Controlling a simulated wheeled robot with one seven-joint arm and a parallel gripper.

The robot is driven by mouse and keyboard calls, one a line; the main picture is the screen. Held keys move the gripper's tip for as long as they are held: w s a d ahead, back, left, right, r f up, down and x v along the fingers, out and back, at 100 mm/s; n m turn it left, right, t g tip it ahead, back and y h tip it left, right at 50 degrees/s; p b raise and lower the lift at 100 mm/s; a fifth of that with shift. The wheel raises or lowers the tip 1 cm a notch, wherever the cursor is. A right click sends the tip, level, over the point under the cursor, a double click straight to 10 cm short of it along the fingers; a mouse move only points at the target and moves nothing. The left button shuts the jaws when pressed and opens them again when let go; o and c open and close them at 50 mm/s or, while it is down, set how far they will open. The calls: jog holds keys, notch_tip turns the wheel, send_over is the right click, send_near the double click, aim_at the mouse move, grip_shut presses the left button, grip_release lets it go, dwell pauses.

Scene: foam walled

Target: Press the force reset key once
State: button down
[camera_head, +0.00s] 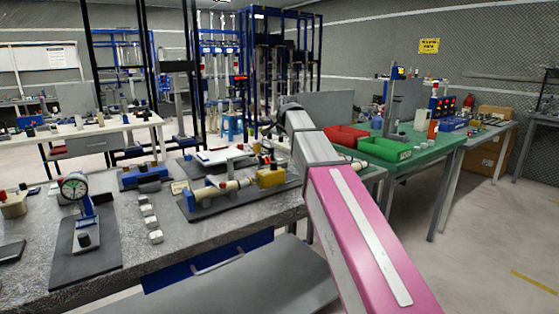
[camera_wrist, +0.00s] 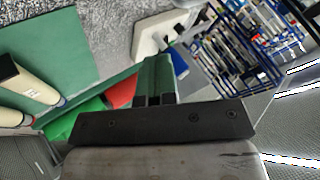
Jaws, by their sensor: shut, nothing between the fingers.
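No key that I can read as the force reset key shows in either view; labels are too small to tell. In the head view, a round dial gauge (camera_head: 74,187) stands on a dark plate at the left of the grey bench. Several small pale blocks (camera_head: 150,210) lie in a row right of it. My gripper (camera_wrist: 156,78) shows in the wrist view with its fingers together and nothing held. In the head view my pink and grey arm reaches over the bench's right end and the fingers are hidden or too small to make out.
A fixture with a cream cylinder (camera_head: 216,191) and a yellow block (camera_head: 270,177) sits on the bench, close left of my arm. A red bin (camera_head: 346,136) and a green bin (camera_head: 388,149) stand on the green table (camera_head: 425,160) behind. Floor at the right is clear.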

aim_at(281, 159)
jog(key=shift+f, duration=4.4)
jog(key=shift+f, duration=0.1)
jog(key=shift+f, duration=0.35)
jog(key=shift+f, duration=0.4)
jog(key=shift+r, duration=0.9)
jog(key=shift+r, duration=2.5)
